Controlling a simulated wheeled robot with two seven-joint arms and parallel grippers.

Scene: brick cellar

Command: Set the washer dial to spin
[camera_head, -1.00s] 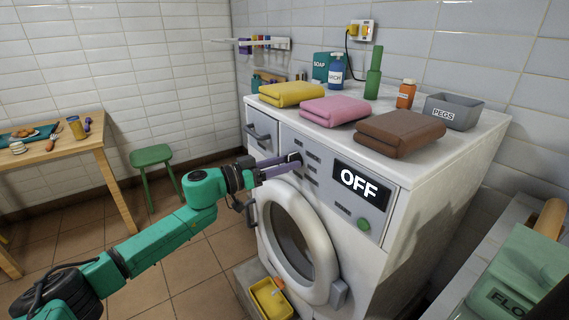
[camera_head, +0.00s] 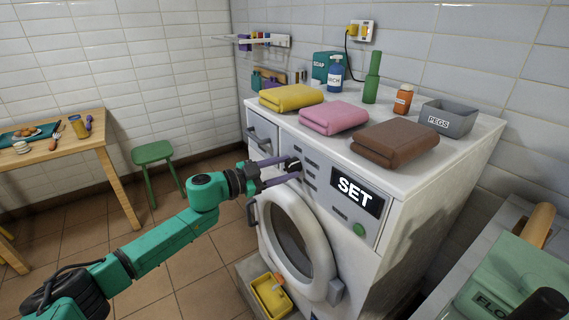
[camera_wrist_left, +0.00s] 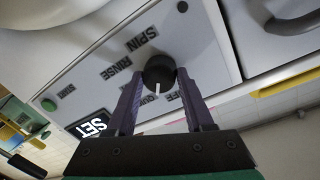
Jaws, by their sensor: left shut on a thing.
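The white washer (camera_head: 420,215) stands in the middle, with a grey control panel and a display (camera_head: 357,191) reading SET. My left gripper (camera_head: 288,168) reaches in from the left and is shut on the dial (camera_wrist_left: 158,70) with one finger on each side. The dial is a round black knob with a white pointer line, which points down in the left wrist view, towards the gripper's palm. The SPIN label (camera_wrist_left: 131,44) and the RINSE label (camera_wrist_left: 118,68) lie up and left of the dial there. Other labels are partly hidden by the fingers. My right gripper is not seen.
Yellow (camera_head: 291,97), pink (camera_head: 333,117) and brown (camera_head: 397,138) folded towels lie on the washer top, with bottles and a grey pegs box (camera_head: 449,117) behind. A round green button (camera_head: 359,229) is below the display. A yellow tub (camera_head: 270,297) stands low before the door.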

